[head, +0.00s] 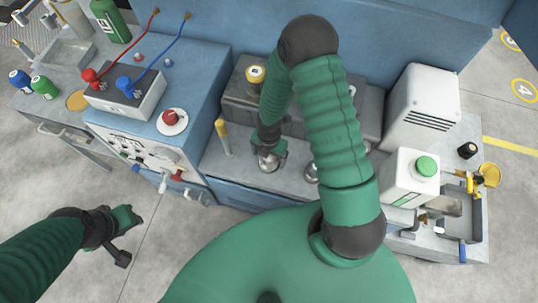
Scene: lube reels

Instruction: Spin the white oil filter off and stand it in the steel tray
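I cannot clearly make out the white oil filter. My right arm arches over the middle of the bench, and its gripper (270,158) points down at a small pale, shiny round thing (267,165). The gripper covers much of it, so I cannot tell whether it is the filter or whether the fingers touch it. A shallow grey steel tray (65,53) lies empty on the left bench. Another grey tray (474,225) at the right holds small items. My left gripper (128,236) is open and empty over the floor at the lower left.
A white jug with a green cap (426,166) and a white vented box (420,108) stand at the right. A red-knobbed white disc (172,120) and a box with red and blue leads (125,95) are on the left cabinet. A yellow-topped post (222,135) stands near my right gripper.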

